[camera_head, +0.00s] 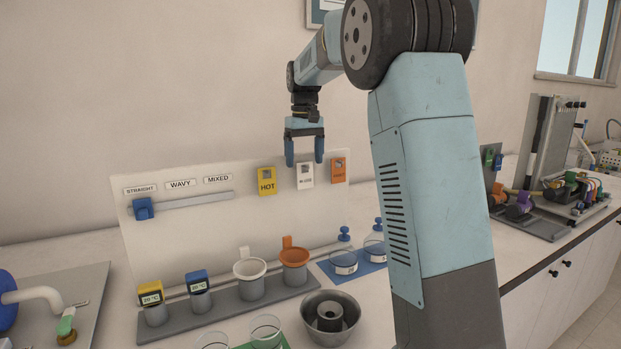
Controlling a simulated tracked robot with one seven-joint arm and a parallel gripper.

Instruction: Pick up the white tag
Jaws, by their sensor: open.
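The white tag (305,176) hangs on the upright white board, between a yellow tag marked HOT (267,181) and an orange tag (338,170). It has a dark hole or peg at its top and small dark print that I cannot read surely. My gripper (304,164) points down with its two blue fingers apart. In the picture its fingertips are just above and at either side of the white tag's top. I cannot tell how far the fingers stand from the board. Nothing shows between the fingers except board.
The white board (290,215) also bears a slider with a blue knob (143,208). Below stand a grey rack (220,304) with cups and two displays, a metal ring-shaped bowl (330,316), and glass dishes on a blue mat (372,262). My arm hides part of the bench.

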